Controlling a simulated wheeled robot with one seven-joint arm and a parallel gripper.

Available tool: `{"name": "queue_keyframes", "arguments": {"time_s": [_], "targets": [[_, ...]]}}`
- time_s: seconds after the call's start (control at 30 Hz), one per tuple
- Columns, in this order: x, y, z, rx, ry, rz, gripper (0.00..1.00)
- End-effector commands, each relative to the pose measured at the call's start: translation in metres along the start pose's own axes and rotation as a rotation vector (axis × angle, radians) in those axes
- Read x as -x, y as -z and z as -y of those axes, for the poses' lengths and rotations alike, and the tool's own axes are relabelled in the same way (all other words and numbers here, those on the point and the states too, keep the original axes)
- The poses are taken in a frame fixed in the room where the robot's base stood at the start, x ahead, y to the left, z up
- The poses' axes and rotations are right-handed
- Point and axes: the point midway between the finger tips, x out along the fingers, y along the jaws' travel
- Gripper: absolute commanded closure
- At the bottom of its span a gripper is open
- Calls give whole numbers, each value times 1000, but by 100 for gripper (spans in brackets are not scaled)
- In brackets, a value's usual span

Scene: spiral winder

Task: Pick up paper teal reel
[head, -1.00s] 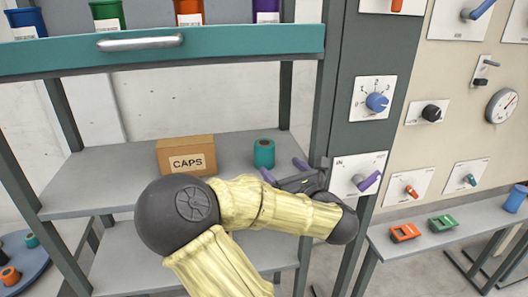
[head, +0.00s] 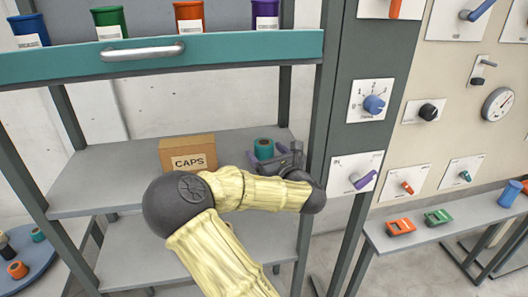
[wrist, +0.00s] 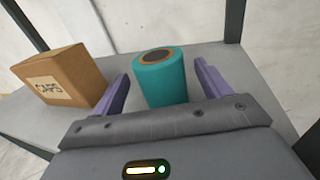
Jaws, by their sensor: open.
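The teal paper reel (head: 264,147) stands upright on the middle shelf, to the right of the box marked CAPS. In the wrist view the reel (wrist: 160,80) shows a brown core on its top end. My gripper (head: 272,157) is open, and its two purple fingers (wrist: 161,88) stand on either side of the reel, with a gap on each side. The lower end of the reel is hidden behind the gripper body in the wrist view.
The cardboard CAPS box (head: 188,154) stands left of the reel, close to the left finger in the wrist view. A shelf post (head: 314,110) rises at the right. The shelf (head: 100,180) is clear at the left.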

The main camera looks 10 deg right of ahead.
Motion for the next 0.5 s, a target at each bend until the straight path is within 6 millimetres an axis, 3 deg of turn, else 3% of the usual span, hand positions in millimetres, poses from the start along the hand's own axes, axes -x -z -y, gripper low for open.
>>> {"name": "queue_keyframes", "arguments": {"time_s": [0.3, 0.5], "targets": [[-40, 0, 1, 1, -2, -2, 24], [-42, 3, 1, 0, 0, -1, 24]]}}
